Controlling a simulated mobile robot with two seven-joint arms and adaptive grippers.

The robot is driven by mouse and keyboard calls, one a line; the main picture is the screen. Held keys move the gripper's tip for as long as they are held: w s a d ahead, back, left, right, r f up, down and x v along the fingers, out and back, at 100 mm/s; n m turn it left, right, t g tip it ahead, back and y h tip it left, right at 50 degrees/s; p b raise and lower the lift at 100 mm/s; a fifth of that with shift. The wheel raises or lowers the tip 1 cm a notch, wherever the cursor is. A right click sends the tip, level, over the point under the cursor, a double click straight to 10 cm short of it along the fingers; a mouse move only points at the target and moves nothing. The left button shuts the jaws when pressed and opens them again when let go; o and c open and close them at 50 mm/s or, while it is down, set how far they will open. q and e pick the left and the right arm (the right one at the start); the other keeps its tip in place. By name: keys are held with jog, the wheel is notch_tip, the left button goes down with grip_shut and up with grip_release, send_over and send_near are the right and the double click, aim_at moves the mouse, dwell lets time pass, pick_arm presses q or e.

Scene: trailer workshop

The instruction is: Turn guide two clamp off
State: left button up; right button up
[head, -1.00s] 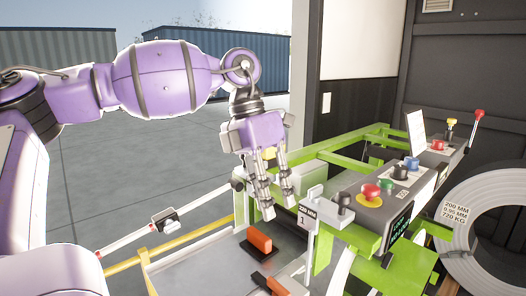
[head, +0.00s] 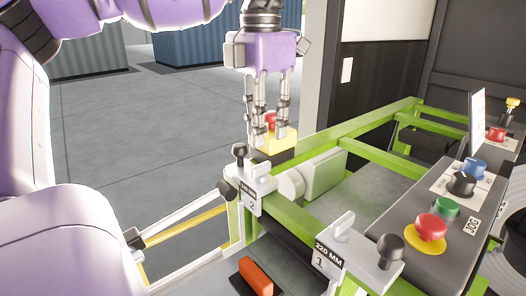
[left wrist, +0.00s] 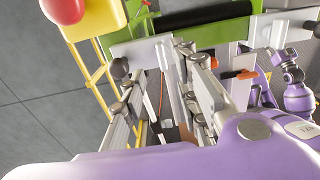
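The guide two clamp is a grey metal block (head: 258,186) with a label ending in 2, on the green rail. A black-knobbed lever (head: 239,151) stands upright on its left side. In the left wrist view, a black knob (left wrist: 120,68) shows left of the fingers. My left gripper (head: 268,128) hangs fingers down, a little above and behind the clamp, apart from the knob. Its fingers are spread and hold nothing. The left wrist view shows the fingers (left wrist: 182,60) over the rail. My right gripper is not visible.
Guide one (head: 335,252), labelled 220 MM, has its own black knob nearer me. A yellow box with a red button (head: 270,120) stands behind my fingers. The control panel (head: 410,205) is at right. An orange handle (head: 256,276) lies low in front. Open floor is at left.

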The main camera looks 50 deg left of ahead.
aim_at(261, 164)
pick_arm(q)
notch_tip(261, 164, down, 8)
jog(key=shift+s+d+r, duration=0.1)
jog(key=shift+s+r, duration=0.05)
jog(key=shift+r, duration=0.1)
grip_shut()
